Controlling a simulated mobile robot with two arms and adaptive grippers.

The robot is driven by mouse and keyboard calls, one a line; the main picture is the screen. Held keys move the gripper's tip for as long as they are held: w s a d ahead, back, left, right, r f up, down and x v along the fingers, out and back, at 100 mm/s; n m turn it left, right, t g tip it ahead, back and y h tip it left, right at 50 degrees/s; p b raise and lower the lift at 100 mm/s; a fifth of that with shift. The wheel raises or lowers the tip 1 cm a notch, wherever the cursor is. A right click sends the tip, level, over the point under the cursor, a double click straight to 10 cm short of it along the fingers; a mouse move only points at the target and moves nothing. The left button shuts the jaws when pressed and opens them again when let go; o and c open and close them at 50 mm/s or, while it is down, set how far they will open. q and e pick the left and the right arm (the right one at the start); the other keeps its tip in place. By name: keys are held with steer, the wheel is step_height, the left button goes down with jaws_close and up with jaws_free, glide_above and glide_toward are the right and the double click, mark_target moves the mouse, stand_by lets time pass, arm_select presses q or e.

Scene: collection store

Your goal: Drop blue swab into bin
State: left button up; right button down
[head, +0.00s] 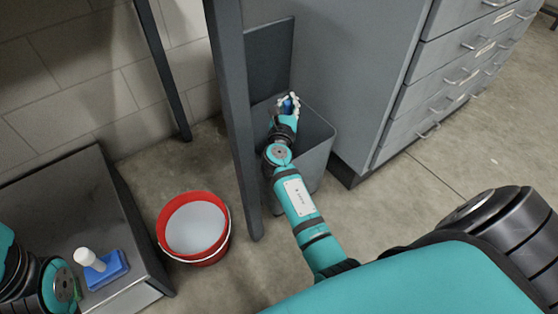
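The blue swab (288,103) shows as a small blue patch between the pale fingers of my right gripper (289,100). The fingers are closed around it and hide most of it. The grey bin (318,150) stands on the floor beside the grey cabinet. My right gripper is over the bin's open top, with my forearm crossing its front side.
A dark upright post (232,120) stands just left of the bin. A red bucket (194,228) with pale contents is on the floor. A blue block with a white knob (106,270) sits on a low dark cabinet (60,205). A grey drawer cabinet (365,70) is right of the bin.

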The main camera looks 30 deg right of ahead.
steer(key=c, duration=1.4)
jaws_free()
steer(key=v, duration=0.7)
steer(key=shift+s+a, duration=0.2)
